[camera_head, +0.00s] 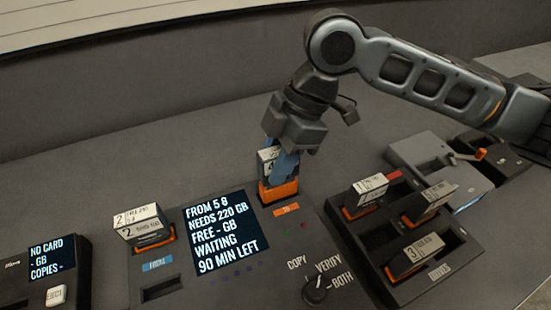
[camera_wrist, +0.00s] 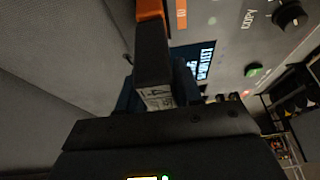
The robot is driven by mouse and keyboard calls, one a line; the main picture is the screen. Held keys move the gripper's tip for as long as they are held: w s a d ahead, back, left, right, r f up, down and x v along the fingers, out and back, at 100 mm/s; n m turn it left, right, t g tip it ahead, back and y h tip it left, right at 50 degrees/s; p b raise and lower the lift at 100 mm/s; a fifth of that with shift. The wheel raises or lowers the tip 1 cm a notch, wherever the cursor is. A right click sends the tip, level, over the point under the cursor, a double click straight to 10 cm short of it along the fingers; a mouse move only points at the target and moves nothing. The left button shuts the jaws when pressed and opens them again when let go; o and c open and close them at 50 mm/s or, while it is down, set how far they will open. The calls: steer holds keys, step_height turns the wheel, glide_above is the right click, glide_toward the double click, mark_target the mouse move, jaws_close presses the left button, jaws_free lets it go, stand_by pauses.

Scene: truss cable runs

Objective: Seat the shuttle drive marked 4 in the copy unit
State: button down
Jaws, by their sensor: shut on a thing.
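My gripper (camera_head: 285,165) is shut on the shuttle drive marked 4 (camera_head: 266,155), a dark upright block with a pale label. In the wrist view the drive (camera_wrist: 153,55) stands out from between the fingers, its far end at an orange collar. The copy unit (camera_head: 240,280) is a dark console, and the drive stands upright over its orange collar (camera_head: 280,191) beside the "TO" label. The fingers partly cover the drive, and I cannot tell how deep it sits. The copy unit's screen (camera_head: 223,237) reads FROM 5 8, NEEDS 220 GB, FREE - GB, WAITING, 90 MIN LEFT.
A drive marked 2 (camera_head: 145,226) stands at the FROM slot. A knob (camera_head: 315,289) is set among COPY, VERIFY and BOTH. A rack at the right holds drives including 7 (camera_head: 370,187) and 3 (camera_head: 416,252). A small card unit (camera_head: 45,262) stands at the left.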

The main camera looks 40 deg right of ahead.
mark_target(273, 153)
steer(key=shift+f+b, duration=1.6)
steer(key=shift+f, duration=0.4)
stand_by(1.4)
stand_by(0.4)
steer(key=shift+c, duration=1.8)
jaws_free()
steer(key=shift+r, duration=0.15)
steer(key=shift+r+p, duration=2.85)
steer(key=shift+r, duration=0.8)
